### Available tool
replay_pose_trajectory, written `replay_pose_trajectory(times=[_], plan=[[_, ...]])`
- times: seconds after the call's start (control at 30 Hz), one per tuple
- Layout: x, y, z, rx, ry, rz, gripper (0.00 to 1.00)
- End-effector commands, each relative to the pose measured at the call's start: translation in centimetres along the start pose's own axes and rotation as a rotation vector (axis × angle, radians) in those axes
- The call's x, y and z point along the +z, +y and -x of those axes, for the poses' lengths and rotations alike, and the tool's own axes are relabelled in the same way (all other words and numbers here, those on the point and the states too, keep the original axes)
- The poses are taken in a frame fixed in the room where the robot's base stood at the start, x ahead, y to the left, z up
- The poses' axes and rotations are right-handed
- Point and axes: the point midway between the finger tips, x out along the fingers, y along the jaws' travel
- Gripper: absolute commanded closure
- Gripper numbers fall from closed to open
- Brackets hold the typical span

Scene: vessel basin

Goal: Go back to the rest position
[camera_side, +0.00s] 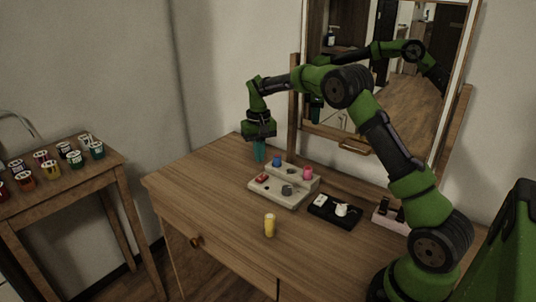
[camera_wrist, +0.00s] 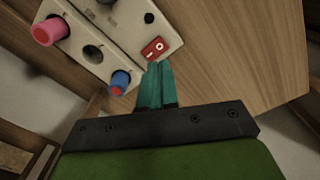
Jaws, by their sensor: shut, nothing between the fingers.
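My gripper (camera_side: 259,151) is above the far left part of the wooden table, beyond the pale block with knobs (camera_side: 266,193). In the wrist view its two teal fingers (camera_wrist: 157,72) are together with nothing between them. The block also shows at the top of the wrist view (camera_wrist: 120,38). It carries a red switch (camera_wrist: 155,48), a blue cylinder (camera_wrist: 120,82) and a pink cylinder (camera_wrist: 50,30). The fingertips appear near the red switch in the wrist view; whether they touch it cannot be told from there, but the side view shows them apart from it.
A yellow cylinder (camera_side: 269,225) stands on the table (camera_side: 225,220) in front of the block. A black tray (camera_side: 325,215) with a small white item lies to its right. A mirror (camera_side: 385,85) stands behind. A side table (camera_side: 70,200) at left holds several small cups.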

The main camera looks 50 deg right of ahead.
Motion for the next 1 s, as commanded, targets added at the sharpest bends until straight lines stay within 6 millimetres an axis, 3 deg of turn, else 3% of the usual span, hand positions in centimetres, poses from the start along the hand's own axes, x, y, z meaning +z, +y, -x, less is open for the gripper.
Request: replay_pose_trajectory(times=[0.17,0.27,0.37,0.57,0.7,1.0], plan=[[-0.1,0.0,-0.4,-0.002,0.009,-0.006,1.00],[1.2,0.1,-1.4,-0.008,-0.008,-0.013,1.00],[3.3,-0.3,-0.1,-0.033,0.008,-0.013,1.00],[9.3,-1.6,4.7,-0.107,0.082,0.003,1.00],[14.5,-2.2,7.9,-0.165,0.150,0.022,1.00],[25.6,-2.0,11.7,-0.293,0.306,0.076,1.00]])
